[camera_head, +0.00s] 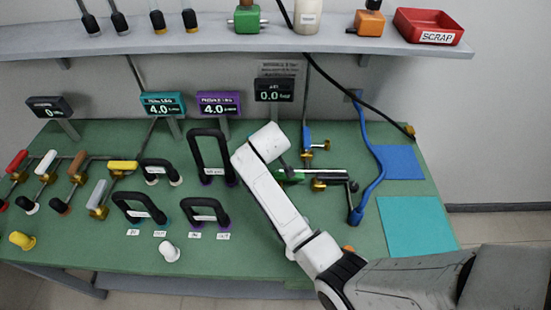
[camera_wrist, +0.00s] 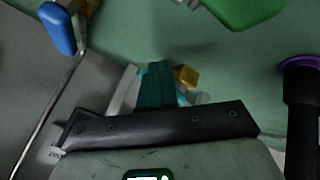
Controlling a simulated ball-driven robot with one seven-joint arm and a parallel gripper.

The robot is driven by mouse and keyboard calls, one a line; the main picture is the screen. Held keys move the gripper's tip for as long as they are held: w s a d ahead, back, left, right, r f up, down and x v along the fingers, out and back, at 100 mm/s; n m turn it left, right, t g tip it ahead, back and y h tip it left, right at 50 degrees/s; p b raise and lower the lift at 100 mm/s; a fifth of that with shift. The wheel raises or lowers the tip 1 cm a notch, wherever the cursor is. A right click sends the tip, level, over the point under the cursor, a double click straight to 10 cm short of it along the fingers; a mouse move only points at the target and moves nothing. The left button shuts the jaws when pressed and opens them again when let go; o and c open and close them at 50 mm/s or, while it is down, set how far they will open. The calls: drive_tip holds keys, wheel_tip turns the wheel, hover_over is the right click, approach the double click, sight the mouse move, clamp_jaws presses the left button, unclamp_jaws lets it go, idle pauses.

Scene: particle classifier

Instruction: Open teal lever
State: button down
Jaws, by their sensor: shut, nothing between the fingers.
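The teal lever (camera_wrist: 157,84) shows in the middle of the wrist view, just beyond the dark bar of my gripper (camera_wrist: 160,125). Brass fittings (camera_wrist: 186,75) sit beside it. Its lower part is hidden behind my gripper, so I cannot tell whether they touch. In the head view my gripper (camera_head: 285,164) is low over the green bench, at the end of my white arm, and the arm hides the teal lever. My gripper is shut and empty; its fingertips are not clearly visible in the wrist view.
Several coloured levers fill the left. Blue and teal mats (camera_head: 418,225) lie clear at right.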

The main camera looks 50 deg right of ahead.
drive_tip(key=shift+d, duration=1.45)
drive_tip(key=shift+w+d, duration=0.1)
drive_tip(key=shift+d, duration=0.55)
drive_tip(key=shift+w+d+r, duration=0.1)
drive_tip(key=shift+r, duration=0.05)
drive_tip(key=shift+r+p, duration=0.1)
drive_tip(key=shift+p, duration=0.25)
